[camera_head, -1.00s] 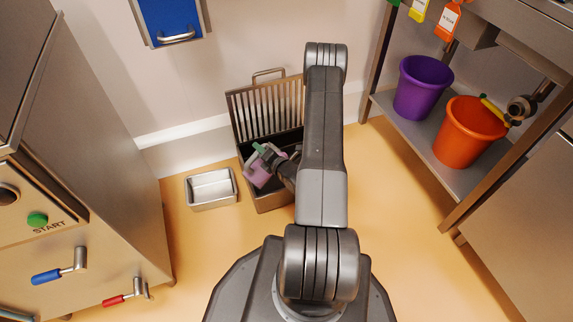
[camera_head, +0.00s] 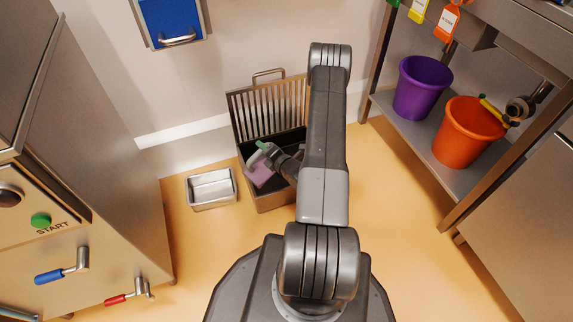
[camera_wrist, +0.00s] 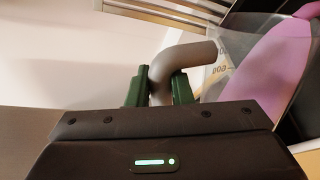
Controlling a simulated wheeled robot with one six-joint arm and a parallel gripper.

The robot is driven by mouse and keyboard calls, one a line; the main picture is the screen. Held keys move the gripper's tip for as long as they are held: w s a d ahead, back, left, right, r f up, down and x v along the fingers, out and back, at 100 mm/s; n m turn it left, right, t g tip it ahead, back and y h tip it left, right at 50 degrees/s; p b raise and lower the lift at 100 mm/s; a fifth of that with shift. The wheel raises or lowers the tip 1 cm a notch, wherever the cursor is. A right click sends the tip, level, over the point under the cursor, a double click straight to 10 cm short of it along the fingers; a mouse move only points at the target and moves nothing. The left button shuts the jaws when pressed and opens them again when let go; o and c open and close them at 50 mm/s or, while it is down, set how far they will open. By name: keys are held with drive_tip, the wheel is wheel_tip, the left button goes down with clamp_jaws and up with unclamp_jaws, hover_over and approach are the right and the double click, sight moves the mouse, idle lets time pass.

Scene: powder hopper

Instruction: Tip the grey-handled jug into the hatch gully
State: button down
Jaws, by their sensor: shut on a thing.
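The jug (camera_head: 260,176) is clear-walled with pink-purple contents and hangs over the left part of the gully. In the wrist view its grey handle (camera_wrist: 190,55) sits between the green fingers of my gripper (camera_wrist: 160,88), which is shut on it. The jug's clear wall and pink contents (camera_wrist: 262,62) are at the right of that view. In the head view my gripper (camera_head: 266,153) is small and partly hidden by my arm. The hatch gully (camera_head: 272,201) is a dark open metal box in the floor area, its slatted grate lid (camera_head: 262,107) raised against the wall.
A shallow metal tray (camera_head: 212,204) lies on the floor left of the gully. A steel machine with a START button (camera_head: 41,220) stands at left. Purple (camera_head: 422,88) and orange (camera_head: 467,133) buckets sit on a low shelf at right.

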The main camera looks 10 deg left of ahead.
drive_tip(key=shift+w+d+f+m+b, duration=0.3)
drive_tip(key=shift+w+d+f+b, duration=0.1)
drive_tip(key=shift+w, duration=0.25)
drive_tip(key=shift+w+d+f+m+b, duration=0.25)
drive_tip(key=shift+w+d+m+b, duration=0.1)
drive_tip(key=shift+w, duration=0.1)
drive_tip(key=shift+w+d+f+g, duration=0.15)
drive_tip(key=shift+w+f+g, duration=0.05)
drive_tip(key=shift+w+g, duration=0.1)
drive_tip(key=shift+w+d+f+m+b, duration=0.3)
drive_tip(key=shift+w+d+m+b, duration=0.4)
drive_tip(key=shift+w, duration=0.2)
idle(0.5)
